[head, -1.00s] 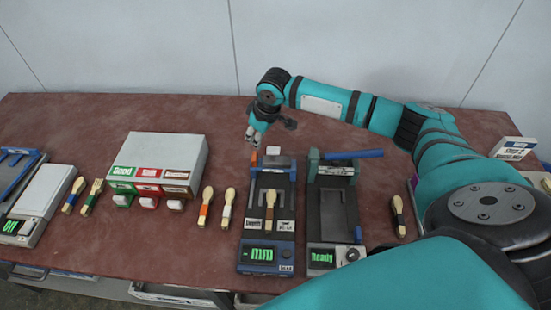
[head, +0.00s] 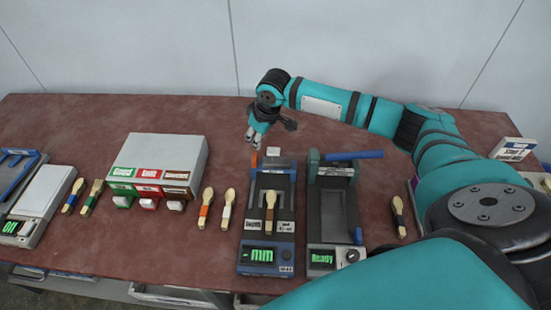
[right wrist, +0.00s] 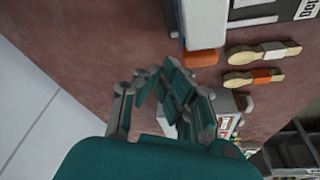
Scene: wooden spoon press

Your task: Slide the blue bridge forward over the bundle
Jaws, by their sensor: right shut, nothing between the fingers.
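The blue-framed device (head: 267,259) with a "mm" display stands mid-table in the head view. Its blue bridge (head: 276,167) appears to be the crosspiece at its far end. A spoon-shaped piece with a dark band (head: 270,205) lies on the bed, nearer the display. My right gripper (head: 252,141) is shut and empty, above and behind the device's far left corner. In the right wrist view its fingers (right wrist: 166,70) are together, beside an orange block (right wrist: 201,57) at the device's end. Contact is hard to judge. My left gripper is not in view.
A second device with a blue handle (head: 354,155) and a "Ready" display stands to the right. A grey box with coloured labels (head: 163,150) stands to the left. Loose spoons (head: 205,208) lie between. The table behind my right gripper is bare.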

